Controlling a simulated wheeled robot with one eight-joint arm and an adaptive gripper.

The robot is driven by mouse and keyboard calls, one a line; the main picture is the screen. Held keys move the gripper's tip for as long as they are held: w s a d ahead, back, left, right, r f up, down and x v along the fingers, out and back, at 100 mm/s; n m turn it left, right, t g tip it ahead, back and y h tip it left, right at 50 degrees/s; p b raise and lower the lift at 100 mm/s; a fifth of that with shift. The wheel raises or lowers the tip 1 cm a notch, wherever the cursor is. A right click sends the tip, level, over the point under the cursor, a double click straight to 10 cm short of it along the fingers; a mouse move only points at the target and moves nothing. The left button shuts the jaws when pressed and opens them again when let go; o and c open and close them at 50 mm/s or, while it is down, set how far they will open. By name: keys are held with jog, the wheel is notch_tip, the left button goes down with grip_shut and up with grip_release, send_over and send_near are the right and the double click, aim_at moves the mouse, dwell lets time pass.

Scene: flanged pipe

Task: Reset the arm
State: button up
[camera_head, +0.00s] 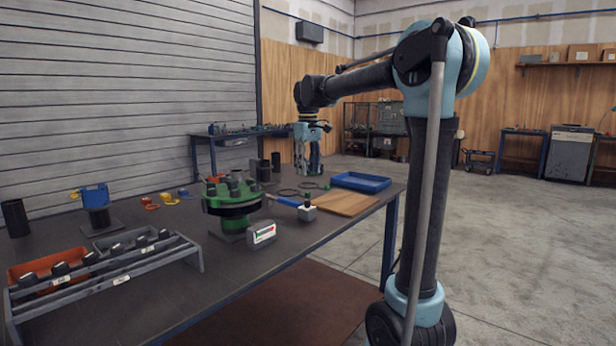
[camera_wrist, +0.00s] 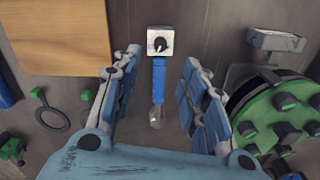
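My gripper (camera_head: 308,170) hangs pointing down over the far part of the workbench (camera_head: 150,290). In the wrist view my gripper (camera_wrist: 161,60) is open, its two blue-grey fingers wide apart with nothing between them in contact. Below it, a tool with a blue handle (camera_wrist: 158,80) and a square pale head with a dark dial (camera_wrist: 159,43) lies on the bench. The same tool's head (camera_head: 308,213) shows in the head view, apart from my gripper. The green flanged pipe (camera_head: 232,200) stands on the bench, and its edge (camera_wrist: 280,115) shows right in the wrist view.
A wooden board (camera_head: 346,203) and a blue tray (camera_head: 361,182) lie toward the bench's right edge. A grey box with a display (camera_head: 262,234) stands before the flange. A grey rack (camera_head: 110,275) and orange bin (camera_head: 45,265) are at the near left.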

dwell(0.3)
jog(key=s+d+f+m, duration=0.2)
jog(key=s+d+f, duration=0.2)
jog(key=s+d, duration=0.45)
jog(key=s+d+f+m, duration=0.2)
jog(key=s+d+f, duration=0.2)
jog(key=s+f, duration=0.4)
jog(key=s+d+f+m+t, duration=0.1)
jog(key=s+d+f+m, duration=0.1)
jog(key=s+d+f, duration=0.2)
jog(key=s+d+f+m+t, duration=0.1)
jog(key=s+d+f, duration=0.4)
jog(key=s+f, duration=0.6)
jog(key=shift+s+f+m, duration=0.3)
jog(key=shift+f+m, duration=0.05)
jog(key=shift+m, duration=0.15)
jog(key=shift+w+f, duration=0.2)
jog(key=shift+w, duration=0.25)
